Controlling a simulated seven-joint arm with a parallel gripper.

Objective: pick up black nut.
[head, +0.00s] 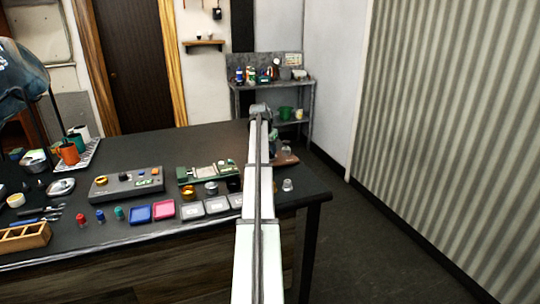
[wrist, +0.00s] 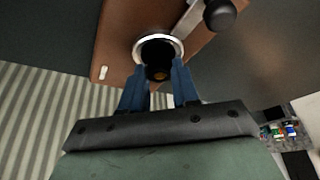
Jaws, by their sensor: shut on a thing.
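My gripper (wrist: 157,70) shows in the wrist view with its two blue fingers on either side of a small dark round piece with a brass-coloured middle, which looks like the black nut (wrist: 157,74). The fingers are shut on it. It appears in front of the dark opening of a silver ring (wrist: 172,41) on a brown board (wrist: 112,40). I cannot tell whether the nut is inside the ring or above it. In the head view my arm hides the fingers and the nut; the brown board (head: 288,159) shows just right of the arm.
A silver lever with a black knob (wrist: 220,15) is beside the ring. A green device (head: 207,172), grey control box (head: 126,184) and several small trays are left of my arm. The table's back middle is clear.

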